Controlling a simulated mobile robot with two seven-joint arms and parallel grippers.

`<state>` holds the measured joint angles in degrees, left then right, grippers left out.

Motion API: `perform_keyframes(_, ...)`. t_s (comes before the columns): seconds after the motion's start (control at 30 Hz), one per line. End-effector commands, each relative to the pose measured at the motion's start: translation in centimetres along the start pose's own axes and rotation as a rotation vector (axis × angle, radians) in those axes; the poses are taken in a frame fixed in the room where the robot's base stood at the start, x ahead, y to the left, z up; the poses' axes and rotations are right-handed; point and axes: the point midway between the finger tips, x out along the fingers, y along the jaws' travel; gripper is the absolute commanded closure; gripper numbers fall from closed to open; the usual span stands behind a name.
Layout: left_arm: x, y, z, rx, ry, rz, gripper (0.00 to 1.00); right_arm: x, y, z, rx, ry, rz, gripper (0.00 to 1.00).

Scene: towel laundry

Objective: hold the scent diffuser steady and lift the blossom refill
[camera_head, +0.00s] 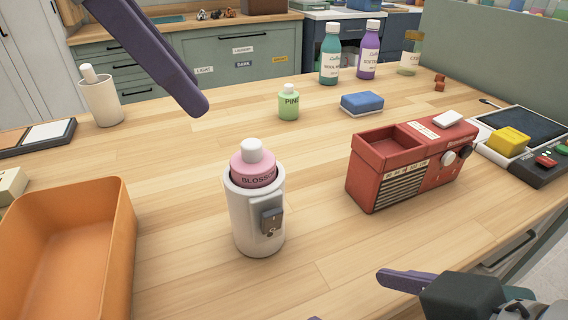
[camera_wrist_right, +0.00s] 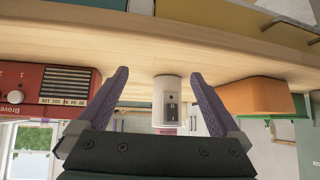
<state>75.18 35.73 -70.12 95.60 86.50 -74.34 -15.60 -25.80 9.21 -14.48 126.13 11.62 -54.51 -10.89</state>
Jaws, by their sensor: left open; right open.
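The scent diffuser (camera_head: 257,222), a white cup with a grey switch panel, stands upright on the wooden counter. The pink blossom refill (camera_head: 254,171) with a white cap sits in its top. My left gripper (camera_head: 197,104) is open and empty, above and to the left of the refill. My right gripper (camera_head: 347,297) is open at the bottom right, apart from the diffuser. In the right wrist view, which is upside down, the diffuser (camera_wrist_right: 168,98) shows beyond and between the spread fingers (camera_wrist_right: 159,75). Only a sliver of the pink refill shows there.
An orange bin (camera_head: 122,232) stands left of the diffuser and a red radio-like box (camera_head: 367,191) right of it. A green pine bottle (camera_head: 289,104), blue sponge (camera_head: 362,103) and white cup (camera_head: 100,103) stand farther back. The counter around the diffuser is clear.

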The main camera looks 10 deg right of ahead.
Motion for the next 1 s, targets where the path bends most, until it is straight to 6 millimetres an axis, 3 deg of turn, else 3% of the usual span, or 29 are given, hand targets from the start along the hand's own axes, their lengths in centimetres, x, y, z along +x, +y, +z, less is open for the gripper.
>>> perform_keyframes(0.13,0.0,0.0,0.0,0.000,0.000,0.000,0.50,1.9,-1.4,-3.5,-0.052,0.199,-0.044,0.00)
perform_keyframes(0.3,0.0,0.0,0.0,0.001,0.000,0.000,0.50,2.5,-1.9,-5.8,-0.074,0.341,-0.053,0.00)
perform_keyframes(0.53,0.0,0.0,0.0,0.001,0.000,0.000,0.50,3.9,-2.0,-7.1,-0.076,0.389,-0.050,0.00)
perform_keyframes(1.0,0.0,0.0,0.0,0.001,0.000,0.000,0.50,10.7,-2.5,-9.8,-0.076,0.386,-0.050,0.00)
